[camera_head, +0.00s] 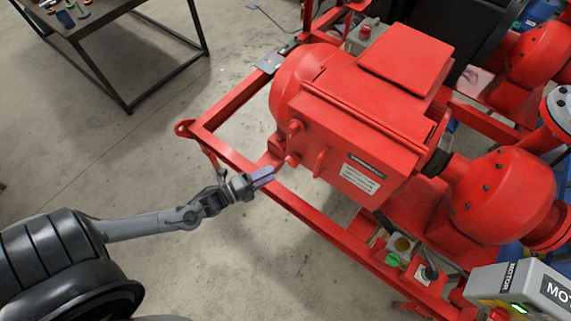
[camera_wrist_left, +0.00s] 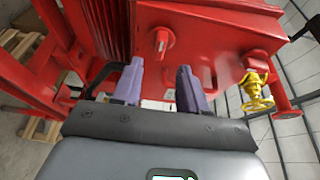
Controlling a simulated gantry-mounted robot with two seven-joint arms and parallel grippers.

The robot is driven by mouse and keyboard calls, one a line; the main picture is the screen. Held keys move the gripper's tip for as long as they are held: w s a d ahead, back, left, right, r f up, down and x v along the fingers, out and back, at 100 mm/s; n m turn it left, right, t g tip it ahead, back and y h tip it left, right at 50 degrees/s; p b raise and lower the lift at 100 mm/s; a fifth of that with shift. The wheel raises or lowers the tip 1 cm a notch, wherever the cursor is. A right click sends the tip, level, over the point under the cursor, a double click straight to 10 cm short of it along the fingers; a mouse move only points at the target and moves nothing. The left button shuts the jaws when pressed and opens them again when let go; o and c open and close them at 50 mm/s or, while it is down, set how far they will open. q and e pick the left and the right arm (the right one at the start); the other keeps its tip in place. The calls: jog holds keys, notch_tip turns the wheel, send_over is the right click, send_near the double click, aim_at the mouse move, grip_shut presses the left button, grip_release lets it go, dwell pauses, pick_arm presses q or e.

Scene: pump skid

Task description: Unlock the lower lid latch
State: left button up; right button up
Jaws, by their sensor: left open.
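The red motor housing (camera_head: 365,110) has a large lid box with two small red knob-like latches on its near left side, an upper one (camera_head: 295,126) and a lower one (camera_head: 291,160). My left gripper (camera_head: 268,174) is just left of and below the lower latch, apart from it in the picture. In the left wrist view my left gripper (camera_wrist_left: 160,76) is open, with nothing visible between its two purple-grey fingers. A red latch (camera_wrist_left: 161,41) shows on the red wall beyond the gap between the fingertips; I cannot tell which latch it is. My right gripper is not in view.
The red skid frame (camera_head: 330,222) runs below the housing. A yellow valve (camera_wrist_left: 257,90) stands right of the fingers in the left wrist view. A dark table (camera_head: 72,22) stands at far left. The floor between it and the skid is clear.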

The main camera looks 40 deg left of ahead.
aim_at(289, 164)
pick_arm(q)
jog(key=x, duration=0.7)
jog(key=shift+c, duration=0.4)
grip_shut()
